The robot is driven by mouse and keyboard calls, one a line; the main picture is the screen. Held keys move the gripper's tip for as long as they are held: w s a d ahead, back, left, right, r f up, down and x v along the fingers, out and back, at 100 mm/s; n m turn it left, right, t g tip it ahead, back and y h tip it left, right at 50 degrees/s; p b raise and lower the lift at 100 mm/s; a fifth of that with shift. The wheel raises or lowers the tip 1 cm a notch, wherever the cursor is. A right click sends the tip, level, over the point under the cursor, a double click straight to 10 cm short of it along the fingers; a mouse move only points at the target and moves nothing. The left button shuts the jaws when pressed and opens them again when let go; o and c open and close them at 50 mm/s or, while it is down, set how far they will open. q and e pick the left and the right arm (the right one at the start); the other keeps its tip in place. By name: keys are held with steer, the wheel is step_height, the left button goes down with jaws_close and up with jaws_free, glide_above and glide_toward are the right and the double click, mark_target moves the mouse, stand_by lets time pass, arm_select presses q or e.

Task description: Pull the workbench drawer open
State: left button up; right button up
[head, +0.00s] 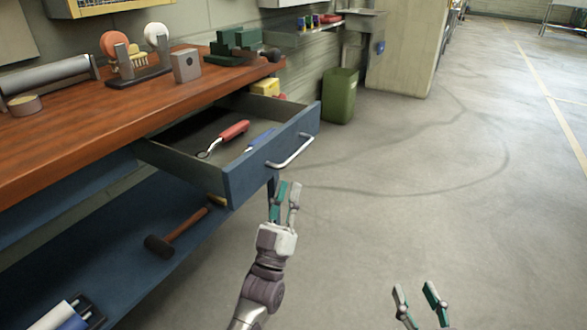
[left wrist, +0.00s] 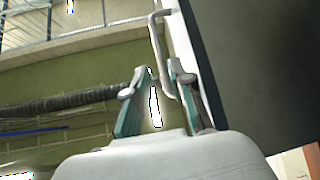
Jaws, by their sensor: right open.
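The workbench drawer (head: 232,178) is blue and stands pulled out from under the wooden bench top. A silver bar handle (head: 291,152) is on its front; the handle also shows in the left wrist view (left wrist: 157,45). My left gripper (head: 289,186) is just below the handle in the head view, with its fingers apart and nothing between them. In the left wrist view my left gripper (left wrist: 156,72) has the handle close beyond its fingertips; whether they touch is unclear. My right gripper (head: 417,290) is open and empty at the bottom, away from the bench.
A hammer (head: 175,234) lies on the blue lower shelf (head: 100,262). A green bin (head: 340,95) stands beyond the drawer. The floor to the right is clear.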

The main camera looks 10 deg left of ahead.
arm_select(q)
steer(key=shift+v, duration=1.55)
